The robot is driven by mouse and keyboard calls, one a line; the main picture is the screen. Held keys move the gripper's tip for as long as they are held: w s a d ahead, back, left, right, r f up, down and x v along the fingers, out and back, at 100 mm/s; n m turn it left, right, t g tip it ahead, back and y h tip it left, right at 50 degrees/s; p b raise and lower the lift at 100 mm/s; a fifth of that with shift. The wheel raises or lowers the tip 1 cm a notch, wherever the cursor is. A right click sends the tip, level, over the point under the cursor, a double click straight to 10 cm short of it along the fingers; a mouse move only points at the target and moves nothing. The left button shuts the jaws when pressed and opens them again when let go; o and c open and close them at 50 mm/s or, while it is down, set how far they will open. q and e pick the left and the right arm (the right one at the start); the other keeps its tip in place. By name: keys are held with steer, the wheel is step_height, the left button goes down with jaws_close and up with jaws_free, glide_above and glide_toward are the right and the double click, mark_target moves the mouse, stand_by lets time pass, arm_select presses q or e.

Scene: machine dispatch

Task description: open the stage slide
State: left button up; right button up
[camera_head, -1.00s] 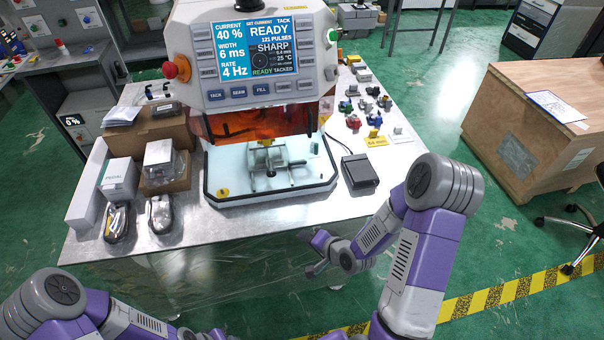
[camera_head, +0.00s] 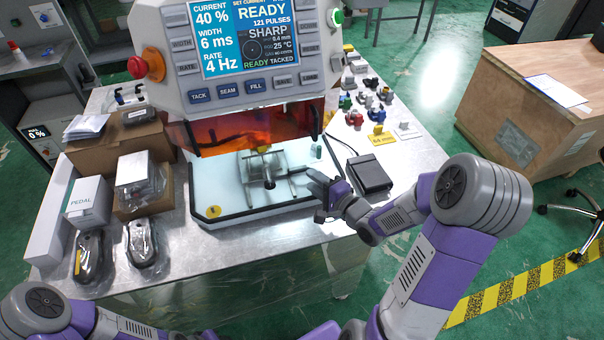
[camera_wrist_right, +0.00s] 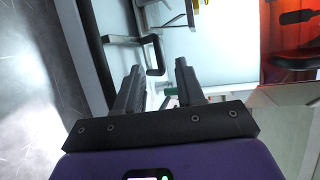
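The machine's stage slide (camera_head: 262,166) is a metal frame with rods on the pale bed under the orange shield. A dark handle (camera_head: 269,184) shows at its front. In the right wrist view, a black bracket-shaped handle (camera_wrist_right: 155,55) stands just beyond and between the fingertips, seemingly untouched. My right gripper (camera_head: 314,184) is at the bed's front right edge, right of the handle. In the right wrist view its two fingers (camera_wrist_right: 158,78) are apart, with nothing held. Only my left arm's links show at the lower left; its gripper is out of view.
The orange shield (camera_head: 255,128) hangs low over the slide. A black pedal-like box (camera_head: 370,175) lies right of my right gripper. Boxes (camera_head: 135,178) and bagged items crowd the left. Small coloured parts (camera_head: 365,105) stand at the back right.

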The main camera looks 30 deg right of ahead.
steer(key=shift+b+x, duration=0.55)
steer(key=shift+x, duration=1.85)
steer(key=shift+c, duration=0.3)
jaws_close()
